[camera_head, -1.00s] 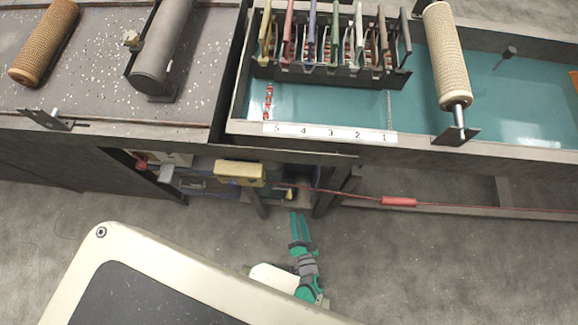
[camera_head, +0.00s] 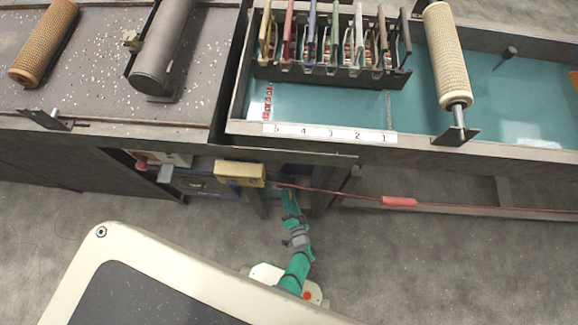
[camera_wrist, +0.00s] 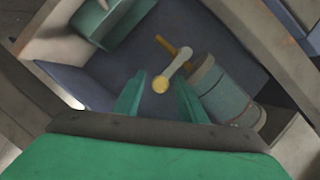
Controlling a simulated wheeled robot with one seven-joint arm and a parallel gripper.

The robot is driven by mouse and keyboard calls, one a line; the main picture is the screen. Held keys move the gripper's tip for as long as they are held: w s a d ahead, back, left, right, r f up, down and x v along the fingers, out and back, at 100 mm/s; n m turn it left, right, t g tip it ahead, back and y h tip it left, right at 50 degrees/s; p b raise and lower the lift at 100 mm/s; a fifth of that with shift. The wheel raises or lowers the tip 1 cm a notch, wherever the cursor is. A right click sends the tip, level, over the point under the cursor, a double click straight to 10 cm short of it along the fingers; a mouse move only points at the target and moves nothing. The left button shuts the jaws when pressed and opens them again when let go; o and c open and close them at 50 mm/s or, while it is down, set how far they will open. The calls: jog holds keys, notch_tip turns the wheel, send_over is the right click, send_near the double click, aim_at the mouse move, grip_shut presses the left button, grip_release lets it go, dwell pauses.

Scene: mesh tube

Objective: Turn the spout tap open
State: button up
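The spout tap (camera_wrist: 176,66) shows in the wrist view as a pale lever with a round yellow end, beside a short orange-yellow piece. It sits near a grey-blue cylinder (camera_wrist: 225,92) inside a framed space. My gripper (camera_wrist: 159,88) is open, its two green fingers spread on either side of the lever's yellow end in the picture. I cannot tell how deep the lever lies between them, or whether they touch it. In the head view my gripper (camera_head: 289,197) reaches under the bench's front edge; I cannot make out the tap there.
Frame beams (camera_wrist: 270,35) surround the space, with a green block (camera_wrist: 115,20) at upper left. In the head view a red cord (camera_head: 340,193) with a red sleeve (camera_head: 398,202) runs close by my gripper. A yellow box (camera_head: 239,173) sits left of it. The floor at right is clear.

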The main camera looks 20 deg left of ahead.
jog(key=shift+w+a, duration=0.1)
jog(key=shift+w, duration=0.05)
jog(key=shift+f, duration=0.1)
grip_shut()
jog(key=shift+w, duration=0.1)
jog(key=shift+r, duration=0.2)
dwell(0.4)
